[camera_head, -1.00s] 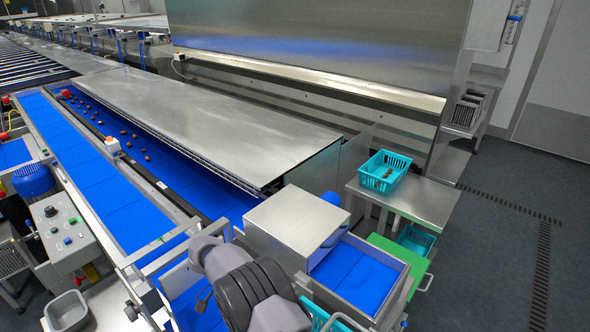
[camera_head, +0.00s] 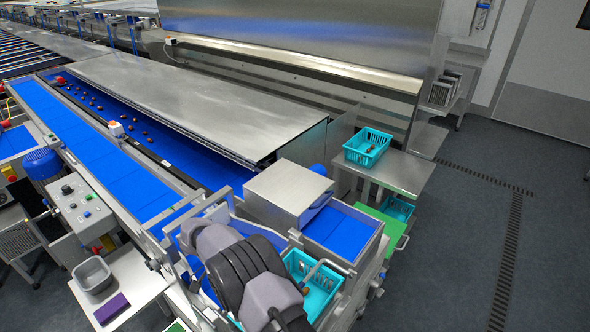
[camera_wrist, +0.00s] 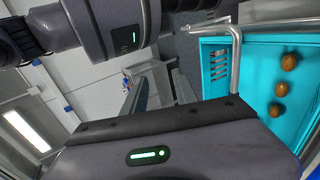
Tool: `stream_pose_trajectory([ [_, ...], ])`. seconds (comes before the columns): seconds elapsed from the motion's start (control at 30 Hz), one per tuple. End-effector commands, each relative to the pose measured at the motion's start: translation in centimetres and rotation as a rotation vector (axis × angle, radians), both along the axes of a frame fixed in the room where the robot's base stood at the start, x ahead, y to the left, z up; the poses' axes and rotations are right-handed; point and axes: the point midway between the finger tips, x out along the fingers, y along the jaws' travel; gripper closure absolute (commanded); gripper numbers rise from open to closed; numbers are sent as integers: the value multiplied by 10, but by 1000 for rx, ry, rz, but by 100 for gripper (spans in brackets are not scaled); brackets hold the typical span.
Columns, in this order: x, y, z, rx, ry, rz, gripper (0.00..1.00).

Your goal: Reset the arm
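My arm shows in grey and black at the bottom of the head view, bent low beside the conveyor. Its gripper is out of sight in that view. In the wrist view, the two fingers of my gripper (camera_wrist: 158,88) stand apart with nothing visible between them. A teal basket (camera_wrist: 213,75) lies to the right of the fingers in the wrist view, with several brown dates (camera_wrist: 289,62) in it. A teal basket (camera_head: 329,274) also stands just right of my arm in the head view, partly hidden by it.
A steel box (camera_head: 288,192) and a blue belt run beside my arm. Another teal basket (camera_head: 373,143) sits on a steel side table (camera_head: 405,172). A control box (camera_head: 80,205), a grey tub (camera_head: 92,272) and a purple block (camera_head: 111,309) are at left. The floor at right is clear.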

Motion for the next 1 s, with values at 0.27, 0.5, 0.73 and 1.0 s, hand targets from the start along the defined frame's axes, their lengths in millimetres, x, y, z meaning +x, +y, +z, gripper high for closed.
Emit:
stream_pose_trajectory([
  [0.27,23,-31,37,231,-3,33,66],
  [0.5,21,-73,68,484,-70,86,66],
  [0.73,-29,-133,75,828,-333,203,66],
  [1.0,-112,-169,20,1017,-872,396,66],
])
